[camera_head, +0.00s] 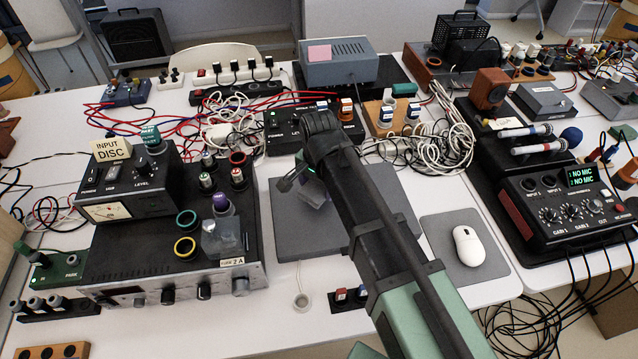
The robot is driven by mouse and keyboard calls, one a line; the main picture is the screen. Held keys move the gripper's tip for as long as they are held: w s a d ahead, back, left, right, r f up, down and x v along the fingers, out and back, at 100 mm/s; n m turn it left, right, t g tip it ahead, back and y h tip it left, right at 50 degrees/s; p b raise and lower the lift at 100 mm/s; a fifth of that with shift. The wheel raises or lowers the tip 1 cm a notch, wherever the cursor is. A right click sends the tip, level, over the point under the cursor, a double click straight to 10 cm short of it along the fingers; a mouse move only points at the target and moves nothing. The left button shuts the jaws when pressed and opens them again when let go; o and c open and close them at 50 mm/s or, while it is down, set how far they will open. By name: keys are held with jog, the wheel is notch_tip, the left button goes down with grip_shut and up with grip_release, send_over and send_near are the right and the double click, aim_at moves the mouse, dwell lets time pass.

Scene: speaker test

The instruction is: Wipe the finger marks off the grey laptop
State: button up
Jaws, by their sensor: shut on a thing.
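The grey laptop (292,238) lies closed and flat on the white table, in the middle of the head view. My arm crosses its centre and hides part of its lid. My gripper (302,181) is over the laptop's upper left part. It is shut on a small pale grey-blue piece (315,194), perhaps a cloth, mostly hidden by the arm. I cannot tell whether this piece touches the lid. No finger marks can be made out at this size.
An amplifier (248,273) with loose rings and a clear cup stands close left of the laptop. A mouse (468,246) on a grey mat is to the right. Tangled cables (447,140) and a black box (283,141) lie behind.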

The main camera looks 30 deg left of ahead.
jog(key=shift+r+p, duration=0.5)
jog(key=shift+r, duration=0.5)
notch_tip(320, 180, up, 3)
jog(key=p, duration=0.3)
jog(key=shift+r, duration=0.15)
